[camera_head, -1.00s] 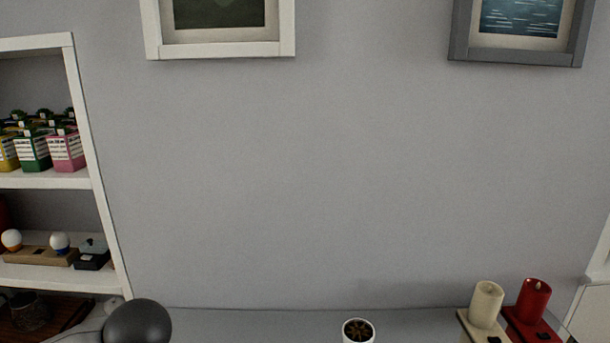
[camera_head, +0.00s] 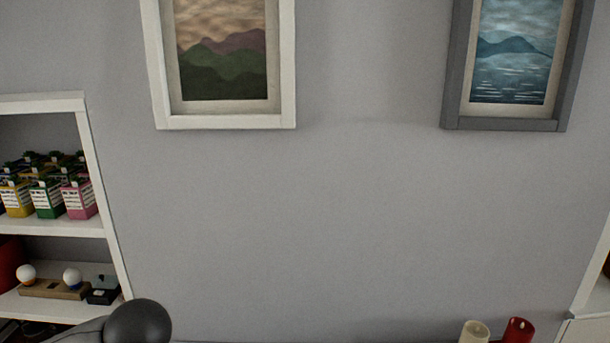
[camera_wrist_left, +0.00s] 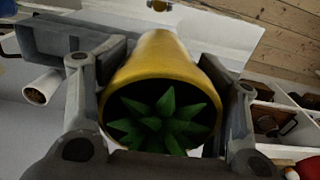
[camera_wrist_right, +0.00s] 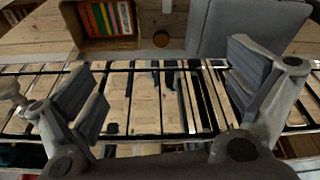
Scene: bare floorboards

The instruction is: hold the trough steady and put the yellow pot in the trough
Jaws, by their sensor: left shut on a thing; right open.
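The yellow pot (camera_wrist_left: 155,62) with a green spiky plant (camera_wrist_left: 162,120) is between the fingers of my left gripper (camera_wrist_left: 158,75) in the left wrist view. The gripper is shut on the pot's sides, and the plant faces the camera. A long grey piece (camera_wrist_left: 48,42) behind the left finger may be the trough; the pot and finger partly hide it. My right gripper (camera_wrist_right: 165,88) is open and empty in the right wrist view, with a black rack and light boards beyond it. The head view shows neither gripper's fingers, the pot nor the trough.
A white pot (camera_wrist_left: 42,86) lies left of the left gripper in its view. In the head view, a cream candle (camera_head: 474,332) and a red candle (camera_head: 518,330) stand low right; a shelf (camera_head: 50,225) with cartons is left. A wooden box of books (camera_wrist_right: 105,22) is beyond the right gripper.

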